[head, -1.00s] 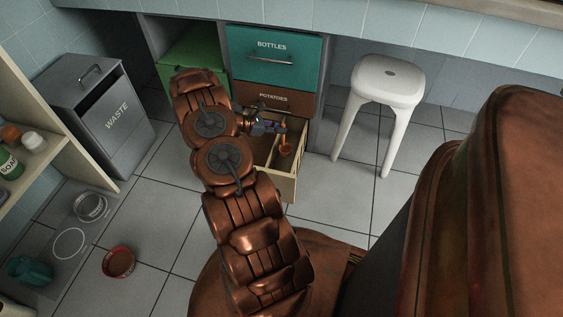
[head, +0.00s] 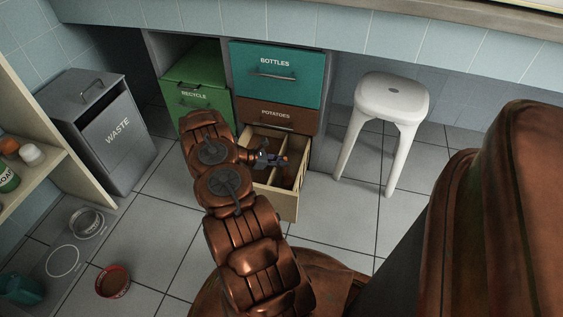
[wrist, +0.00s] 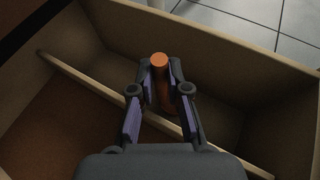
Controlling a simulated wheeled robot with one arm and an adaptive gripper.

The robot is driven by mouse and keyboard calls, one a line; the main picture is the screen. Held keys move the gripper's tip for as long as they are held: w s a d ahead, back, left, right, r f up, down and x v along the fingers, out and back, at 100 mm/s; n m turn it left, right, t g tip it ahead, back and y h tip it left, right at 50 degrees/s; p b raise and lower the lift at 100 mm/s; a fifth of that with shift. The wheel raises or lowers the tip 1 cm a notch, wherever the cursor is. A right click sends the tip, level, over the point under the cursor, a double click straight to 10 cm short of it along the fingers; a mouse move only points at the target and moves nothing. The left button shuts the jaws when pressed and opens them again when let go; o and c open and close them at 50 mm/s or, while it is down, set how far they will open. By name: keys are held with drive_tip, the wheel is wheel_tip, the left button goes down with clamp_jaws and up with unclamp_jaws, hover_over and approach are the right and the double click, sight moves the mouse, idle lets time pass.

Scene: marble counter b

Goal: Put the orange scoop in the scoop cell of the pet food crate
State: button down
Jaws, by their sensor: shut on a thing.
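The pet food crate appears to be the open wooden drawer (head: 285,203) under the potatoes front in the head view; its light wall also shows in the wrist view (wrist: 225,45). A thin divider (wrist: 85,80) splits it into compartments. My gripper (wrist: 160,78) is shut on the orange scoop (wrist: 160,61), gripping its upright handle. In the wrist view the handle stands over the compartment beyond the divider. The scoop's bowl is hidden below the fingers, and I cannot tell whether it touches the floor. In the head view my gripper (head: 284,160) is at the drawer.
A white stool (head: 392,95) stands to the right. Green recycle (head: 195,85) and teal bottles (head: 275,75) fronts are shut. A grey waste bin (head: 105,130) stands left. A red bowl (head: 113,281) and a metal bowl (head: 87,222) are on the floor.

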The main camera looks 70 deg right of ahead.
drive_tip(key=shift+f, duration=0.1)
drive_tip(key=c, duration=1.2)
unclamp_jaws()
drive_tip(key=shift+o, duration=0.2)
